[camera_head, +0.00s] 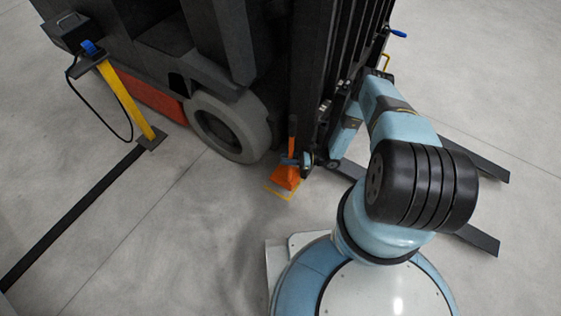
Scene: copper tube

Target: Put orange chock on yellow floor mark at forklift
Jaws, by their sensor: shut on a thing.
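The orange chock (286,177) is a wedge with an upright post that is orange near its top. It is at the yellow floor mark (281,192), a thin outline on the concrete whose front edge shows past the chock. I cannot tell whether the chock touches the floor. My gripper (291,160) is shut on the chock at its post, just above the wedge. The forklift (180,50) stands behind, with its grey front wheel (228,126) to the left of the chock.
The forklift's mast (328,60) rises close behind my gripper. Its dark forks (478,163) reach out low at the right, beyond my arm. A yellow post (126,97) with a hanging black cable stands at the left. A black floor strip (70,217) runs from it. The front-left floor is clear.

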